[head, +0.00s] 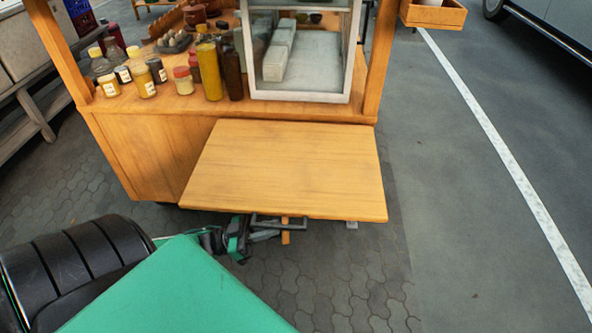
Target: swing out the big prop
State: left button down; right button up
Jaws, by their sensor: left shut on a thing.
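A wooden cart (148,152) stands ahead with a flat wooden leaf (285,170) held out level at its front. Below the leaf's near edge, a short piece of wood, which looks like the big prop (286,237), shows at my left gripper (284,223). The left gripper is shut on it, just under the edge of the leaf. Most of the prop is hidden beneath the leaf. My right gripper is not in view.
Bottles and jars (208,68) stand on the cart top beside a white-framed glass case (300,60). A small light-grey piece (352,225) shows under the leaf's right part. A bench (35,100) is at the left. Open pavement (450,220) lies to the right.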

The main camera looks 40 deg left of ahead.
pick_arm(q)
jog(key=s+a, duration=0.2)
jog(key=a, duration=0.1)
jog(key=s+a, duration=0.1)
jog(key=a, duration=0.1)
jog(key=shift+a, duration=0.1)
jog(key=c, duration=1.4)
grip_release()
jog(key=shift+s+a, duration=0.15)
jog(key=shift+c, duration=0.2)
